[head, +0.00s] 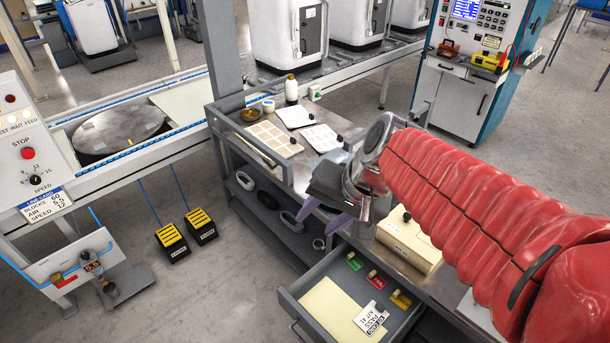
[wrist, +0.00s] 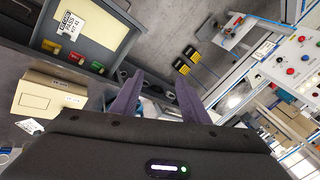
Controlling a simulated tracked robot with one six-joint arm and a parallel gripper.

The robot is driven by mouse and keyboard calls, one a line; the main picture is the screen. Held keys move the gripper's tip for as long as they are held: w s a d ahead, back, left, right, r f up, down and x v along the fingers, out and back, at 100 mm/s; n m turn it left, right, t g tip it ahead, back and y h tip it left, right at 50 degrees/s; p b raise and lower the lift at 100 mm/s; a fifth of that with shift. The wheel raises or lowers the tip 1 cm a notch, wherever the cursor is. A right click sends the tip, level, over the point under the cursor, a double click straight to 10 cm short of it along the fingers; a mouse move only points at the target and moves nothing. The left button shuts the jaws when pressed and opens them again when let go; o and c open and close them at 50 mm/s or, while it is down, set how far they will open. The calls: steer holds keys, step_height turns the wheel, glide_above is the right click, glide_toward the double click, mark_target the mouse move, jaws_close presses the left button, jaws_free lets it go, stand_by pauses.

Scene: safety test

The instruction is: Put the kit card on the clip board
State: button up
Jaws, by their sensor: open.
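The kit card (head: 371,318), white with black print, lies in the open grey drawer at the front of the bench, near the colored tags. It also shows in the wrist view (wrist: 72,22), at upper left. On the bench top are flat pale boards: a beige gridded one (head: 274,138), a white one (head: 296,116) and a white one with pale patches (head: 320,138). I cannot tell which is the clip board. My gripper (head: 322,217) is open and empty, above the bench's front edge, back from the drawer. Its purple fingers show apart in the wrist view (wrist: 160,75).
The drawer (head: 300,305) also holds a pale yellow sheet (head: 328,304) and green, red and yellow tags. A cream box (head: 408,242) with a black knob stands on the bench beside my gripper. A bottle (head: 291,90) and a bowl (head: 250,115) stand farther back.

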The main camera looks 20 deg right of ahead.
steer(key=s+r+n+t+h, duration=0.1)
steer(key=s+n+h, duration=0.2)
steer(key=s+n, duration=0.3)
steer(key=shift+s+d+r, duration=0.35)
steer(key=shift+s, duration=0.6)
steer(key=shift+c, duration=0.8)
